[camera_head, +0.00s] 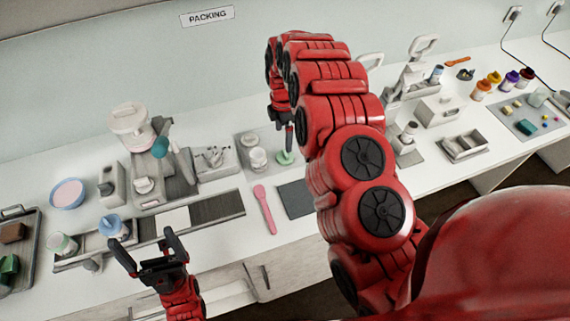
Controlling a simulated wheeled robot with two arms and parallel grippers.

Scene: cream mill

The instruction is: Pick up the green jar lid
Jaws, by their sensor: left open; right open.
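The green jar lid (285,158) lies on a grey tray (242,146) at the back middle of the counter, right of white lids or jars (258,158). My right gripper (289,145) points down just above the green lid, with its fingertips very close to it. I cannot tell whether they touch it. Its jaws are open, seen edge-on, and my own red arm hides the area right of it. My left gripper (147,247) is open and empty over the counter's front edge, near a blue-topped jar (111,225).
A pink spatula (265,208) and a dark mat (295,200) lie in front of the grey tray. A white mixer-like machine (132,122) and a conveyor strip (217,207) stand to the left. Coloured jars (495,80) stand far right.

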